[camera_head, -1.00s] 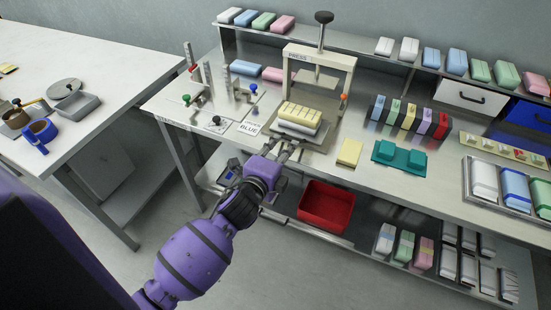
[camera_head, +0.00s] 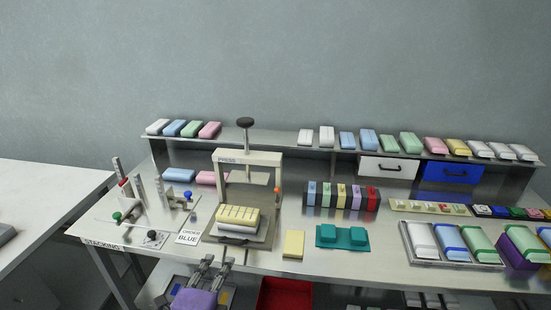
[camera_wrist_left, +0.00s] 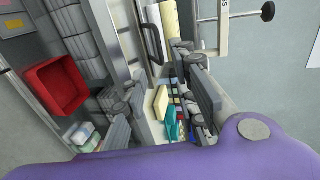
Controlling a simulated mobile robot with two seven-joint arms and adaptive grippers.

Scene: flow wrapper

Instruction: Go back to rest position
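My left gripper (camera_head: 217,262) is at the front edge of the bench in the head view, below the press (camera_head: 248,160). Its two fingers stand apart with nothing between them. In the left wrist view the gripper (camera_wrist_left: 158,78) is also open and empty, with bench items seen beyond the fingers. Yellow and white blocks (camera_head: 238,216) lie stacked on the press base, apart from the gripper. My right gripper is not in view.
A red bin (camera_head: 284,294) is below the bench front, right of my left gripper; it also shows in the wrist view (camera_wrist_left: 57,88). A yellow block (camera_head: 293,244) and a teal fixture (camera_head: 342,238) lie on the bench. A shelf with several wrapped blocks runs behind.

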